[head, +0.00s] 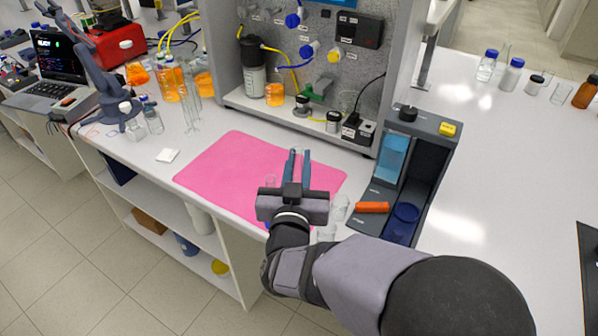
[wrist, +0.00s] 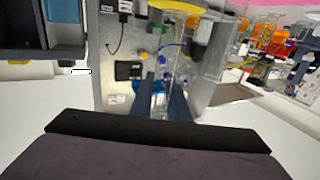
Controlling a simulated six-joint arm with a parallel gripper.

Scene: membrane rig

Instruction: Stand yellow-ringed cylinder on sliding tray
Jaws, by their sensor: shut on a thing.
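My gripper (head: 298,155) is above the pink mat, its two blue-grey fingers pointing away towards the panel. It is shut on a slim clear cylinder, which shows between the fingers in the wrist view (wrist: 168,78). A yellow band (wrist: 178,5) shows at the top of that view, in line with the clear glass. In the head view the cylinder is mostly hidden by the gripper. A grey instrument (head: 437,150) stands right of the mat. Its low front part carries an orange bar (head: 373,207) and a blue disc (head: 405,213); I cannot tell for sure whether this is the sliding tray.
The pink mat (head: 225,165) lies on the white bench. Small clear glassware (head: 340,206) stands between my gripper and the instrument. The grey panel rig (head: 225,50), with bottles on its ledge, is behind. Orange-filled glassware (head: 170,83) is at left.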

